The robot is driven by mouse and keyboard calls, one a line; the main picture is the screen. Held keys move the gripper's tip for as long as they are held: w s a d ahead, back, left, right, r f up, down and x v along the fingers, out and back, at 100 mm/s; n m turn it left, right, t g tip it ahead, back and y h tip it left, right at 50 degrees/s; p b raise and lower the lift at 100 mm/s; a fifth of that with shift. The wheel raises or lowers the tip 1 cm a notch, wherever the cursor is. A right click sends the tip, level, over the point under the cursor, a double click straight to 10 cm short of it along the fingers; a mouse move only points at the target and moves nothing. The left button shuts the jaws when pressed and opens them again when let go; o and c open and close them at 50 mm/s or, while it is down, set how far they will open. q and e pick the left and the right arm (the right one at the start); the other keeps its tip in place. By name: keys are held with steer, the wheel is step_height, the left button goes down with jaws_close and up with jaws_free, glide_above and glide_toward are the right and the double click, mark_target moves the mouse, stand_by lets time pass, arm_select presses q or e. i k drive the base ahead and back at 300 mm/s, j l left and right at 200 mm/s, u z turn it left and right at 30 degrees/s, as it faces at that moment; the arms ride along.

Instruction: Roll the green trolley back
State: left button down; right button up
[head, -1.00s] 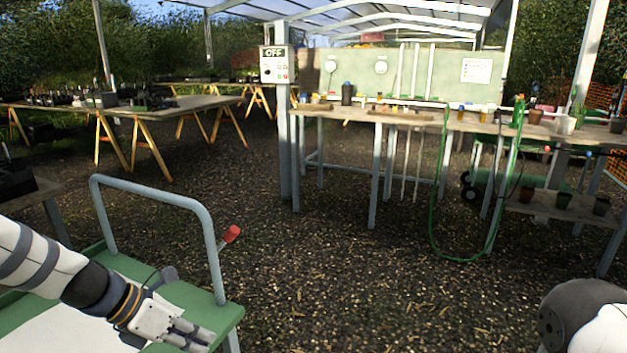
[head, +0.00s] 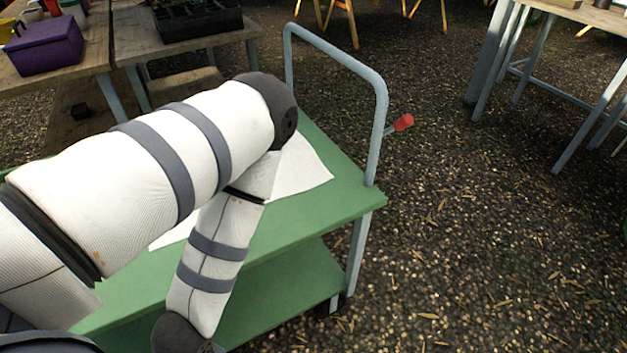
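The green trolley (head: 318,222) stands on the gravel in the middle of the head view. It has a green top deck, a green lower shelf (head: 285,292) and a grey push handle (head: 378,120) at its far end. A red-tipped lever (head: 402,123) sticks out beside the handle. A white sheet (head: 302,168) lies on the top deck. My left arm reaches across over the deck and bends down in front of the trolley's near side. My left gripper is below the frame, and my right gripper is out of view.
Wooden tables stand at the upper left, with a purple box (head: 45,47) and a black tray of plants (head: 195,14). A workbench on grey legs (head: 570,120) stands at the upper right. The gravel right of the trolley is clear.

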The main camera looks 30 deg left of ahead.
mark_target(287, 270)
steer(key=i+l+u, duration=0.15)
steer(key=u, duration=0.2)
steer(key=i+l+u, duration=0.5)
steer(key=u, duration=0.2)
steer(key=i+l+u, duration=0.15)
steer(key=l+u, duration=0.2)
steer(key=i+l+u, duration=0.1)
steer(key=l+u, duration=0.25)
steer(key=l, duration=0.15)
steer(key=l+u, duration=0.7)
steer(key=i+l, duration=0.05)
steer(key=l, duration=0.05)
